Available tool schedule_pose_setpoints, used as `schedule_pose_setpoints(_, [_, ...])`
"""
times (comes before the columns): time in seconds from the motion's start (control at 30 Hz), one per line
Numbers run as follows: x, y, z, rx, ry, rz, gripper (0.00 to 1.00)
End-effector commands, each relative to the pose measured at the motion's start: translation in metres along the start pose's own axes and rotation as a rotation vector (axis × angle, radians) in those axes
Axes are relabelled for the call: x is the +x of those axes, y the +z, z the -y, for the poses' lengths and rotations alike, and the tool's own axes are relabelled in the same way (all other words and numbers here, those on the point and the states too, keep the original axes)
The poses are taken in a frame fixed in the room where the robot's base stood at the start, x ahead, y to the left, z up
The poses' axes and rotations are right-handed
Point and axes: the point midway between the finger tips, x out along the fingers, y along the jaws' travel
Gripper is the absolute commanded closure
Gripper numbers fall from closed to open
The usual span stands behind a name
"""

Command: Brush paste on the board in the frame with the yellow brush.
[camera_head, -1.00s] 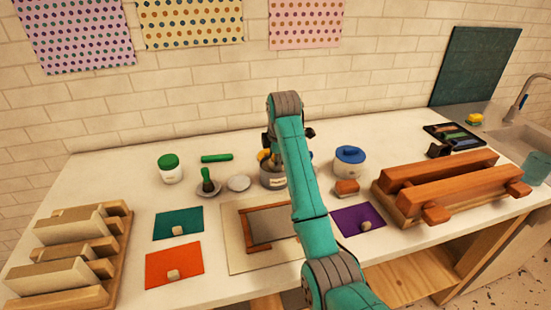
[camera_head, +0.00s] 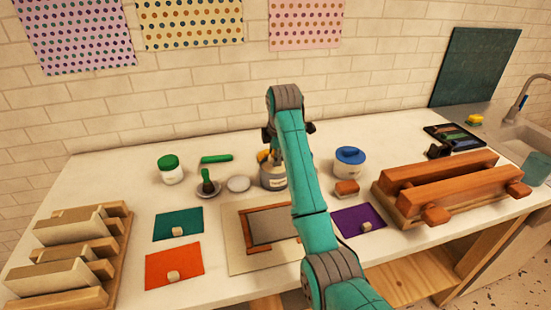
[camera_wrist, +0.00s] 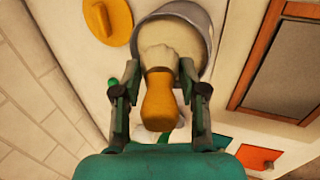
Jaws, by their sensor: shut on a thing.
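My gripper (camera_wrist: 158,100) is shut on the yellow brush (camera_wrist: 160,105) by its handle. In the wrist view the pale bristle end of the brush points into the round paste pot (camera_wrist: 203,25), which holds a cream-coloured paste. How deep the bristles sit in the paste cannot be told. The pot also shows in the head view (camera_head: 271,182), partly behind my arm, which hides most of my gripper there. The grey board (camera_head: 268,226) lies inside the brown wooden frame (camera_head: 249,246) in front of the pot. My arm covers the frame's right part.
A yellow lid (camera_wrist: 108,20) lies beside the pot. A blue-lidded jar (camera_head: 349,163) and an orange-brown block (camera_head: 346,188) stand to the right.

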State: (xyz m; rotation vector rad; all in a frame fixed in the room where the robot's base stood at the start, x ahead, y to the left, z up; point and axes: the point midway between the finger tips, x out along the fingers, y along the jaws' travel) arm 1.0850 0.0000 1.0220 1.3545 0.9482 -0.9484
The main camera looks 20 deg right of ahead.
Motion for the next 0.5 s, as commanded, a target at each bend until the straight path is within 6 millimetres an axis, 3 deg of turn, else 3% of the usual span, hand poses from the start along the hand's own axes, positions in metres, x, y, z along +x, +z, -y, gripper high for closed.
schedule_pose_setpoints(0.5, [-0.035, 0.0, -0.013, 0.0, 0.003, 0.0, 0.93])
